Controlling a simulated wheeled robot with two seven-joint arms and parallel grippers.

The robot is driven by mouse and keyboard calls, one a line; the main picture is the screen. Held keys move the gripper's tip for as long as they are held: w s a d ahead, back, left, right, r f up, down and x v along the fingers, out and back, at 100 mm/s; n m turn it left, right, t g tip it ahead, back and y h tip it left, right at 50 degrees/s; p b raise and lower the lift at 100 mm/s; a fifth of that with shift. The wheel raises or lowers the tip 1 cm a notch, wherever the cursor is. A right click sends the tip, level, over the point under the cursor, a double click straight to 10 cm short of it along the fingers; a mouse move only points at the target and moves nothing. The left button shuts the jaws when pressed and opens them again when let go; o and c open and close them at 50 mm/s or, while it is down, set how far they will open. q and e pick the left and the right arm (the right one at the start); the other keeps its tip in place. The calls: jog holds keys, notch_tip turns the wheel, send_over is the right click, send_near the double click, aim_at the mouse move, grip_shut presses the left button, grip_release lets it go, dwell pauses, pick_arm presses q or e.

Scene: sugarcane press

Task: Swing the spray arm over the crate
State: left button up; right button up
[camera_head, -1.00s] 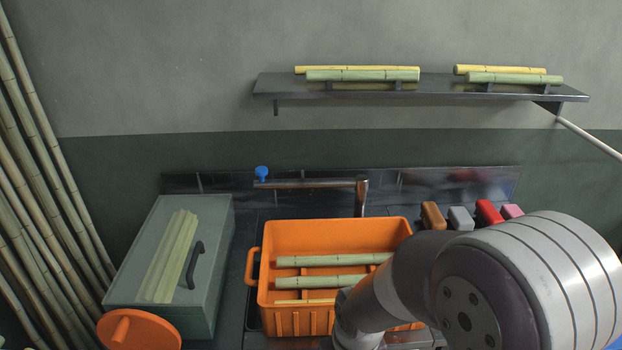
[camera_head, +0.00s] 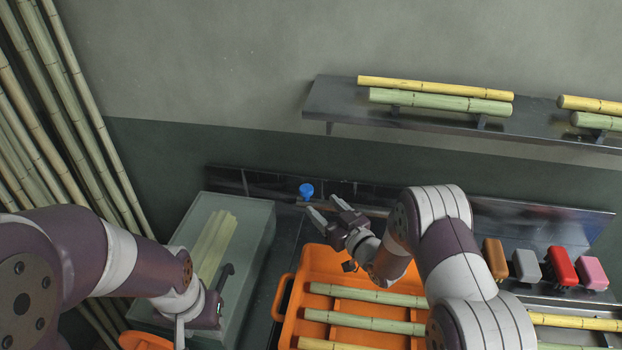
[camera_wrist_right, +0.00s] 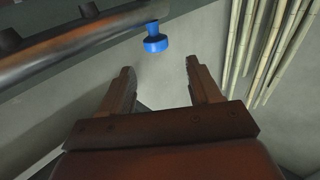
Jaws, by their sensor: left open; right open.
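The spray arm is a metal pipe (camera_head: 374,211) with a blue knob (camera_head: 306,190) at its left end. It lies along the back wall, behind the orange crate (camera_head: 311,262). My right gripper (camera_head: 327,209) is open and empty, just in front of the knob end. In the right wrist view the pipe (camera_wrist_right: 85,42) crosses the upper left, and the knob (camera_wrist_right: 155,40) shows beyond the open fingers, apart from them. My left gripper (camera_head: 203,312) is open by the green box's dark handle (camera_head: 227,271); its fingers are partly hidden. The pipe's post is hidden behind my right arm.
The crate holds several cane pieces (camera_head: 365,294). The green box (camera_head: 262,225) stands left of it. Coloured blocks (camera_head: 562,266) sit at the right. A shelf (camera_head: 335,103) with canes is on the wall above. Tall canes (camera_head: 75,90) lean at the left.

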aim_at(311, 192)
jog(key=x, duration=0.2)
jog(key=p+x, duration=0.1)
jog(key=x, duration=0.5)
jog(key=shift+w+d+f+p, duration=0.15)
jog(key=shift+w+d+p, duration=0.1)
jog(key=shift+p, duration=0.15)
jog(key=shift+w+a, duration=0.2)
jog(key=shift+a, duration=0.05)
jog(key=shift+w+a, duration=0.1)
jog(key=shift+a, duration=0.1)
pick_arm(q)
jog(key=shift+w+r, duration=0.25)
jog(key=shift+r, duration=1)
pick_arm(e)
jog(key=shift+w, duration=0.1)
grip_shut()
pick_arm(q)
jog(key=shift+f, duration=0.15)
